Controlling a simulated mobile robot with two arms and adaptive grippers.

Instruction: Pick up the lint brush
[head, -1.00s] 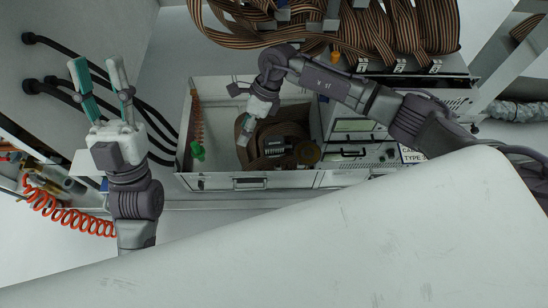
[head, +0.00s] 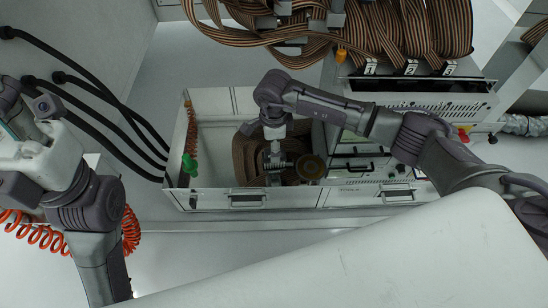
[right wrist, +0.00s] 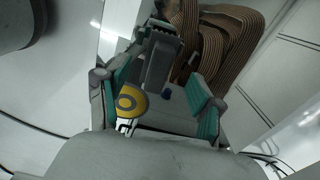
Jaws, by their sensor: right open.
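My right gripper (head: 276,163) reaches down into the open drawer (head: 212,195). In the right wrist view, its teal-padded fingers (right wrist: 163,92) are spread apart. A dark grey, blocky object (right wrist: 158,62), possibly the lint brush, shows between and beyond them; I cannot tell whether they touch it. In the head view the gripper covers most of this object.
Coiled brown ribbon cable (head: 243,160) lies in the drawer. A green-ended orange coil (head: 190,165) hangs at its left wall. Black hoses (head: 120,105) run at the left. Ribbon cables (head: 400,30) hang above. An instrument panel (head: 365,165) stands right of the drawer.

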